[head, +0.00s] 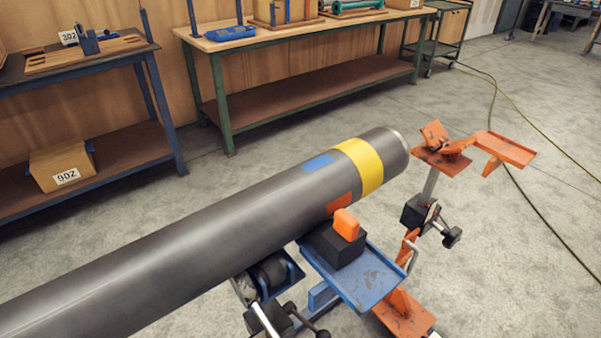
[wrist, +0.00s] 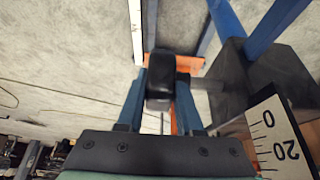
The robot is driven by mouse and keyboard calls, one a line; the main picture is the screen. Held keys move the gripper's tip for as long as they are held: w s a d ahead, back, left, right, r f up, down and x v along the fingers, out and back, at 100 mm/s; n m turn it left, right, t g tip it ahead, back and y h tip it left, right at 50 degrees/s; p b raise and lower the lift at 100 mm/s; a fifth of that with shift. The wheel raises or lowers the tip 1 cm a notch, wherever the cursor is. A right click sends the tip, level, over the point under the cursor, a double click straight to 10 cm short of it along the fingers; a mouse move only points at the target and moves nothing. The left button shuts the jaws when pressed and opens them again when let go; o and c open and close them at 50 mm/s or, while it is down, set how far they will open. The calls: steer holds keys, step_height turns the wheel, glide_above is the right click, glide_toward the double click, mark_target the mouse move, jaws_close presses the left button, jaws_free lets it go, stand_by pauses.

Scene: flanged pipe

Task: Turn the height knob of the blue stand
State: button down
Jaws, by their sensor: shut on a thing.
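In the wrist view, my gripper (wrist: 161,92) is shut on a black knob (wrist: 160,80), with one blue-grey finger on each side of it. The knob joins a short shaft that runs right to a dark grey block, part of the blue stand (wrist: 262,30). A white scale plate (wrist: 277,135) marked 0 and 20 is beside it at the lower right. In the head view, the blue stand (head: 352,280) shows its tray and rollers beside the pipe (head: 200,235). My gripper is outside the head view.
A black block with an orange piece (head: 346,225) sits on the blue tray. An orange stand (head: 428,185) is to the right, past the pipe's yellow-banded end. Benches (head: 300,36) line the wall. Cables cross the floor at right. Floor between benches and pipe is clear.

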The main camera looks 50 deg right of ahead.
steer(key=h, duration=0.1)
steer(key=h+b, duration=0.2)
steer(key=shift+a+f+g, duration=0.15)
steer(key=shift+f+g, duration=0.1)
steer(key=shift+g, duration=0.05)
steer(key=h+b, duration=0.2)
steer(key=b, duration=0.1)
steer(key=shift+w+f+g+h, duration=0.1)
steer(key=shift+f+g+h, duration=0.05)
steer(key=shift+g+h, duration=0.2)
steer(key=h+b, duration=0.2)
steer(key=b, duration=0.1)
steer(key=shift+a+g+h+b, duration=0.1)
steer(key=shift+g+h+b, duration=0.25)
steer(key=shift+b, duration=0.05)
steer(key=shift+h+b, duration=0.6)
steer(key=shift+b, duration=0.15)
steer(key=shift+r+h, duration=0.25)
steer(key=shift+h, duration=0.05)
steer(key=c, duration=0.6)
jaws_free()
steer(key=shift+g, duration=0.3)
steer(key=shift+o, duration=0.2)
